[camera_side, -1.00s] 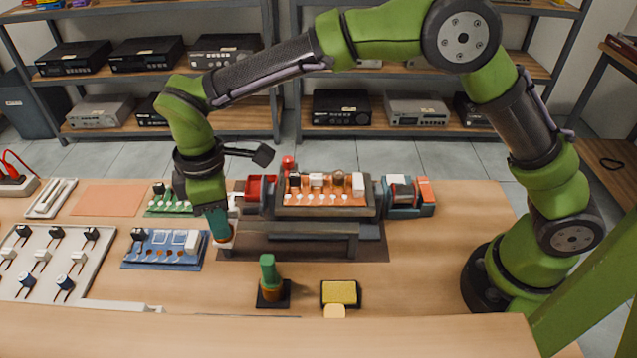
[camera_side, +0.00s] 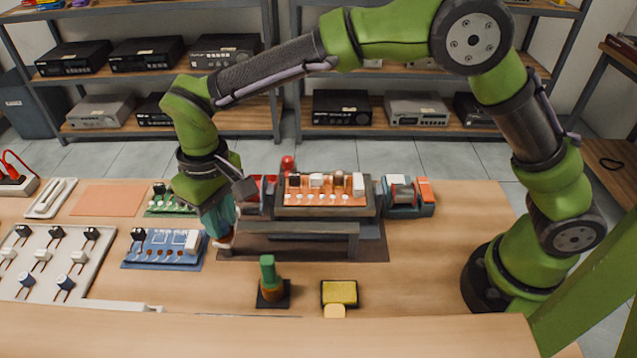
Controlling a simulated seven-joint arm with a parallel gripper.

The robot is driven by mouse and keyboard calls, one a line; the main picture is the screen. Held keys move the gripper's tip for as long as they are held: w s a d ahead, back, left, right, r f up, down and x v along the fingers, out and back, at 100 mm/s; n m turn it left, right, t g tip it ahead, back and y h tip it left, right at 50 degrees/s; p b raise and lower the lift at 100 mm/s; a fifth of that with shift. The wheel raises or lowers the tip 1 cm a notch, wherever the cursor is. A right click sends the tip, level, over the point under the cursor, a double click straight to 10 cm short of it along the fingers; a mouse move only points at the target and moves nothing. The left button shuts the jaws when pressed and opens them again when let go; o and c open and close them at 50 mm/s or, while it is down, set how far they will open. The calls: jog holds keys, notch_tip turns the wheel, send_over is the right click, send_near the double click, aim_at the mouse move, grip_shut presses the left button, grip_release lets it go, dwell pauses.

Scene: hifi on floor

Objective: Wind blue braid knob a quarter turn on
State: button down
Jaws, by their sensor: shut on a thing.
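My gripper (camera_side: 221,236) points down at the left end of the dark brown mat (camera_side: 375,248), left of the bench vise. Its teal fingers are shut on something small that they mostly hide. I take this to be the blue braid knob, but no blue of it shows clearly. A small white and orange-red piece (camera_side: 224,244) shows at the fingertips, low over the mat's edge. I cannot tell whether it is part of the same thing.
The vise holds an orange circuit board (camera_side: 323,198) just right of my gripper. A blue board (camera_side: 165,250) lies close on the left. A green-topped bottle (camera_side: 268,278) and yellow sponge (camera_side: 340,293) stand in front. A pale panel of switches (camera_side: 85,262) lies far left.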

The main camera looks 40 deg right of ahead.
jog(key=shift+r+m, duration=0.1)
jog(key=shift+m, duration=0.4)
jog(key=c, duration=0.9)
grip_release()
jog(key=shift+c, duration=0.2)
jog(key=shift+n, duration=0.3)
